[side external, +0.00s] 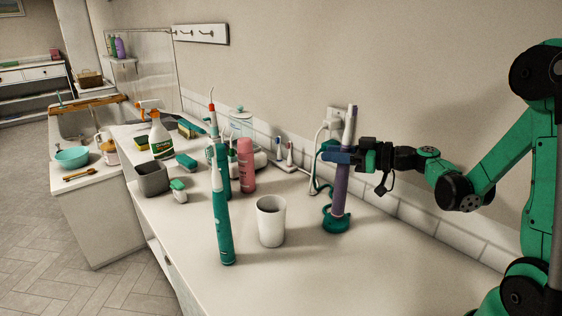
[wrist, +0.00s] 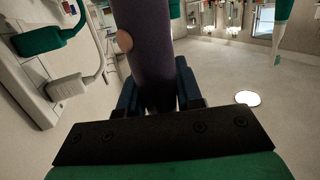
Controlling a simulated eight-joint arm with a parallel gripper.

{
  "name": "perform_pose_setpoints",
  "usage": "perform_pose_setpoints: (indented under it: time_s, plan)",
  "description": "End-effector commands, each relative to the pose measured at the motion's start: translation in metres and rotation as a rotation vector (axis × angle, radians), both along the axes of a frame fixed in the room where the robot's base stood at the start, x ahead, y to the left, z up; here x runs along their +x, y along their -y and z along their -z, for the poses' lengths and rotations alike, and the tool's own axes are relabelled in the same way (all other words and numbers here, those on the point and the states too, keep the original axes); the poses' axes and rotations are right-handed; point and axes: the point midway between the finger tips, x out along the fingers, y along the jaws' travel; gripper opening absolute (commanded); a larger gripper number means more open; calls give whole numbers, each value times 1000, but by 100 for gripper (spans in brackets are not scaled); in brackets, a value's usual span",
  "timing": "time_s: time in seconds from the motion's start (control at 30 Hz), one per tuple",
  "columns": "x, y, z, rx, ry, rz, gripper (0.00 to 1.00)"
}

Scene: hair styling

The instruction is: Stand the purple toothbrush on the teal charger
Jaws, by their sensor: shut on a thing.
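The purple toothbrush (side external: 341,190) is nearly upright, with its white and grey head end (side external: 350,122) at the top. My gripper (side external: 338,157) is shut on the upper part of its handle, coming from the right. The lower end of the toothbrush is at the teal charger (side external: 336,225), over its base; I cannot tell whether it is fully seated. The charger stands on the counter near the wall. In the wrist view the purple handle (wrist: 153,45) is between my dark blue fingers (wrist: 157,90); its ends are out of sight there.
A white cup (side external: 270,222) stands left of the charger. A teal toothbrush (side external: 223,230) stands further left. A pink bottle (side external: 246,165) and small brush heads (side external: 288,158) are behind. A wall socket with a white cord (side external: 328,125) is close behind my gripper. The front counter is clear.

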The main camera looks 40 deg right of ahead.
Motion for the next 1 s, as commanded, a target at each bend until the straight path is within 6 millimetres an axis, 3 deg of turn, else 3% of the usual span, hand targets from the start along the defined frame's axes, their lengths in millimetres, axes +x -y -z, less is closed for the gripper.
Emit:
perform_pose_setpoints:
  time_s: [1.0]
  plan:
    - [0, 1, 7, 0, 0, 0, 0]
